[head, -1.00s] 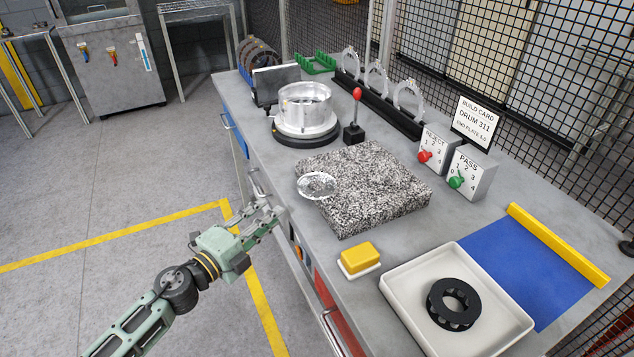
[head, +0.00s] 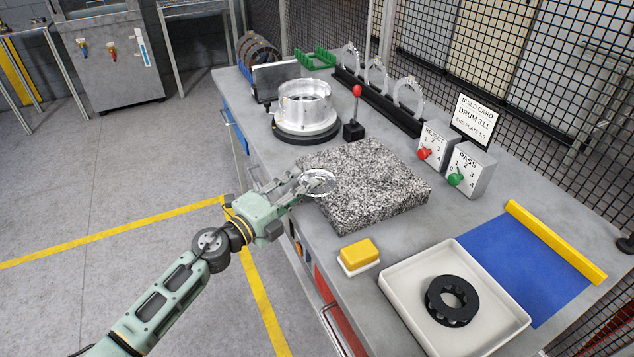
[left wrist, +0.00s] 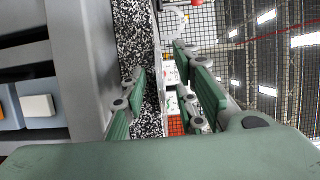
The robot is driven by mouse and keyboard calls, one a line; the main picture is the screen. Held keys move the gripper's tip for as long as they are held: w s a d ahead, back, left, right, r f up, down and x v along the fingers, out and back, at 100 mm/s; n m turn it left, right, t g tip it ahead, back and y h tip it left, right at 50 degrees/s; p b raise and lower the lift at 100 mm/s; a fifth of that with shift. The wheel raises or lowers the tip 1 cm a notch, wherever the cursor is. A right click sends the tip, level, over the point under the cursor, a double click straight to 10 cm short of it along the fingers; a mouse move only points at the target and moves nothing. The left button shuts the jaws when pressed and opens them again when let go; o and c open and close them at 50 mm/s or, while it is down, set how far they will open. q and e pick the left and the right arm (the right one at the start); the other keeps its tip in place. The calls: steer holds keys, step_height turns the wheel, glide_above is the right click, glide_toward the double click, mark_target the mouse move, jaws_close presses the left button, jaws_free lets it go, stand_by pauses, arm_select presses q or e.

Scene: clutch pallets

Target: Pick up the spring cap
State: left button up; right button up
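A thin, shiny silver ring (head: 318,182), which I take to be the spring cap, lies flat at the left edge of the speckled granite block (head: 375,190). My left gripper (head: 307,184) has its fingertips at the ring's near left rim. In the left wrist view its green-padded fingers (left wrist: 160,95) stand apart, with the granite's top and a thin pale edge showing between them. That edge may be the ring seen side-on; I cannot tell whether a finger touches it. My right gripper is not in view.
A metal drum (head: 305,103) stands on a black turntable behind the granite. A red-knobbed lever (head: 356,92) is beside it. A yellow block (head: 359,252) and a white tray (head: 400,284) holding a black notched ring (head: 452,301) are nearer. REJECT and PASS boxes stand right.

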arm_select(q)
steer(key=shift+c, duration=0.6)
jaws_close()
steer(key=shift+r, duration=0.2)
